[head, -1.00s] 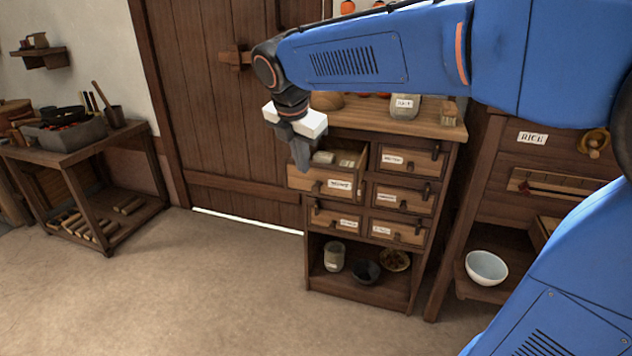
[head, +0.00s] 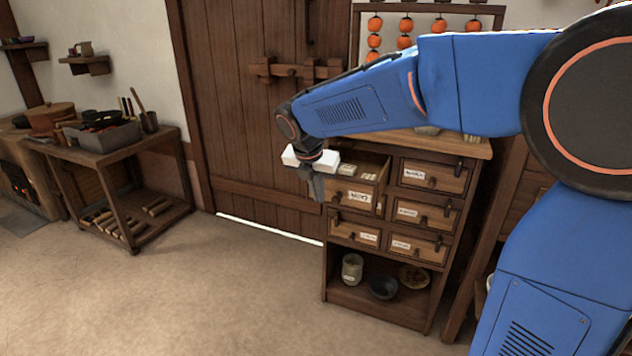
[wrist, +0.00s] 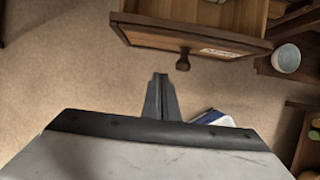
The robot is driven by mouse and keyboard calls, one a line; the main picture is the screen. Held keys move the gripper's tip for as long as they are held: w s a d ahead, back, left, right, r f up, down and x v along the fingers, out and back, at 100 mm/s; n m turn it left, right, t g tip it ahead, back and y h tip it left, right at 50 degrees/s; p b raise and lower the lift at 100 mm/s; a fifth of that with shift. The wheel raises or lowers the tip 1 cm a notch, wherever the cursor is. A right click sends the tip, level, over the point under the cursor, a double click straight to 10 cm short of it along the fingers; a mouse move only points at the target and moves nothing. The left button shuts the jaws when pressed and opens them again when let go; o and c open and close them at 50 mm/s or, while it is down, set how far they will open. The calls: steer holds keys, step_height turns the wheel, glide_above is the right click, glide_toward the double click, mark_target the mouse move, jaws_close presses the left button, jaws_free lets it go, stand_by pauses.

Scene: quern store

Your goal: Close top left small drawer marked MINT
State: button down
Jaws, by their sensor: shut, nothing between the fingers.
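The top left small drawer (head: 350,192) of the wooden cabinet stands pulled out, with pale blocks inside. Its front has a white label (head: 358,197), too small to read surely, and a dark knob. My gripper (head: 318,188) is shut and empty, pointing down just off the left end of the drawer front. In the wrist view the drawer front (wrist: 165,40) crosses the top, with its knob (wrist: 183,60) hanging toward me. My closed fingertips (wrist: 160,80) show below and slightly left of the knob, apart from it in the picture.
The other labelled drawers (head: 433,175) are shut. An open shelf below holds a jar (head: 352,268) and a dark bowl (head: 383,288). A tool table (head: 105,150) stands at left. The floor (head: 230,290) before the cabinet is clear.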

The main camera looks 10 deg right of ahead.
steer(key=shift+w+d, duration=0.6)
steer(key=shift+w, duration=0.2)
steer(key=shift+w+d, duration=0.6)
steer(key=shift+w, duration=0.2)
steer(key=w+d, duration=0.3)
steer(key=w, duration=0.1)
steer(key=w+d, duration=0.3)
steer(key=w, duration=0.2)
steer(key=w+d, duration=0.4)
steer(key=shift+w, duration=0.4)
